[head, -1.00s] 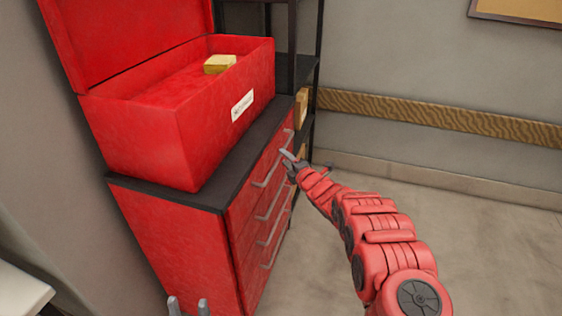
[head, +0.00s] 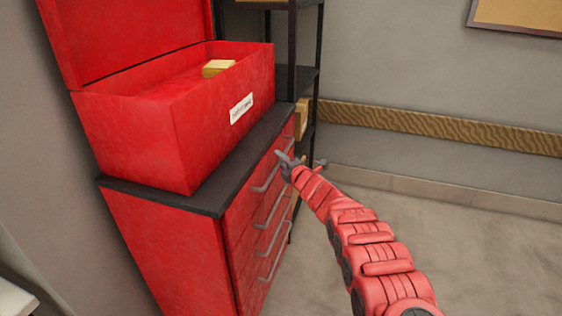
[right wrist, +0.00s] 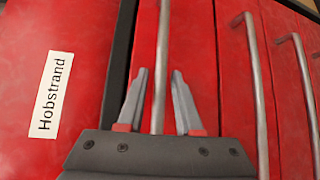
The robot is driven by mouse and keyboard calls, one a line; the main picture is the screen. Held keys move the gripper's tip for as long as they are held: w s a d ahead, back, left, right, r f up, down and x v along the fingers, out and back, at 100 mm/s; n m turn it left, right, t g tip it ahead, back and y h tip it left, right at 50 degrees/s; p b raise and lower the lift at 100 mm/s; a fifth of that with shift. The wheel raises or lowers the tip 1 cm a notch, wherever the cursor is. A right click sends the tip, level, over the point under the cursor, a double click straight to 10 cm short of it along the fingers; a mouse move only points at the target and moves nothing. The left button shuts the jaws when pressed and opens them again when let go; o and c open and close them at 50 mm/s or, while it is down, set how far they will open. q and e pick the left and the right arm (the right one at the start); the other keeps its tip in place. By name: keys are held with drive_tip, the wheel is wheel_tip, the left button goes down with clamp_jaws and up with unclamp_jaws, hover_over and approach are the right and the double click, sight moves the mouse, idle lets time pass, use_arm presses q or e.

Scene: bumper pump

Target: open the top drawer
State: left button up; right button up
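The top drawer (right wrist: 190,40) is the uppermost of several red drawers in the cabinet, and its front looks flush with the others. Its grey bar handle (right wrist: 161,50) runs between the two fingers of my right gripper (right wrist: 160,72) in the right wrist view. The fingers are apart, with a gap visible on each side of the bar. In the head view my right gripper (head: 284,156) is at the far part of the top handle (head: 265,182). My left gripper is out of view.
A red open-lidded box (head: 150,135) with a white label and a yellow block (head: 218,68) inside stands on the cabinet's black top (head: 225,190). A black shelf rack (head: 308,50) is behind. The floor (head: 470,240) to the right is clear.

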clamp_jaws()
idle(1.2)
